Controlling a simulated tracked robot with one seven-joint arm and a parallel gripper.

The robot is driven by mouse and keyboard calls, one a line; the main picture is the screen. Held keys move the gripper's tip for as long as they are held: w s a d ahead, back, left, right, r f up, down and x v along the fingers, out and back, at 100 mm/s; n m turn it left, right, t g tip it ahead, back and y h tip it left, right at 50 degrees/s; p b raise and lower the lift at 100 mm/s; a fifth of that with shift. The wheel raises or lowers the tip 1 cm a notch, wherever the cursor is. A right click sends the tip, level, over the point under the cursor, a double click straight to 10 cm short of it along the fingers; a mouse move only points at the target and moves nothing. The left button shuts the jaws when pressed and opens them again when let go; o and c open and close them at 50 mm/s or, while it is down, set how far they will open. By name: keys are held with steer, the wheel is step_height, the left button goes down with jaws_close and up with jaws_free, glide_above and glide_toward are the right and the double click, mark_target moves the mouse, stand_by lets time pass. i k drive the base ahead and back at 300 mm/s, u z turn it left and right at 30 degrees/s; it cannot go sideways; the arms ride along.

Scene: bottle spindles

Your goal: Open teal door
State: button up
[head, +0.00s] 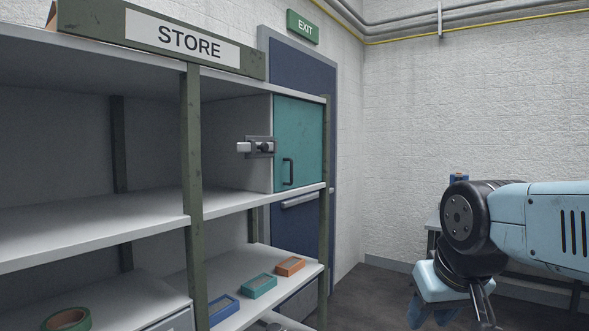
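The teal door (305,130) closes a grey compartment on the upper shelf, at the middle of the head view. It looks shut. A black bar handle (288,172) is upright on its lower left part. A metal bolt latch (260,146) with a dark knob sits at the door's left edge, its pale bar sticking out to the left. I cannot tell if it is engaged. My gripper (450,292) is at the lower right, well apart from the door. Its fingertips are not clear, so its opening cannot be told.
The shelf unit (190,150) has green posts and a STORE sign (180,38). Below lie a blue tray (222,306), a teal tray (258,285), an orange tray (290,266) and green tape (68,320). A blue exit door (300,70) stands behind. Floor shows between shelf and arm.

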mark_target(297, 129)
steer(key=z, duration=0.05)
steer(key=i, duration=1)
steer(key=u, duration=0.05)
